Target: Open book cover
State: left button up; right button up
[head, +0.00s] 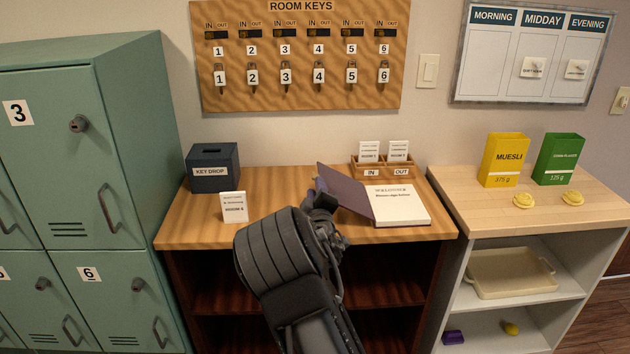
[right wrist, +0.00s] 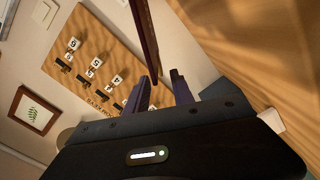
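The book lies on the wooden desk (head: 285,221) with its white page (head: 400,205) showing, printed with "WELCOME". Its purple cover (head: 346,190) stands raised and tilted to the left, part way open. My right gripper (head: 318,190) is at the left edge of the cover, and my wrist hides part of it. In the right wrist view the two fingers (right wrist: 162,92) are apart. The cover (right wrist: 147,38) shows there as a dark strip whose near end lies by the gap between the fingertips; I cannot tell whether they touch. My left gripper is not in view.
A key drop box (head: 213,168) and a small white card (head: 234,207) stand left on the desk. A wooden in/out card holder (head: 383,170) stands behind the book. Green lockers (head: 75,140) are at the left, a lighter shelf unit (head: 470,195) at the right.

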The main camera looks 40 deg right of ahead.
jog(key=shift+p+x, duration=0.4)
jog(key=shift+x, duration=2)
grip_shut()
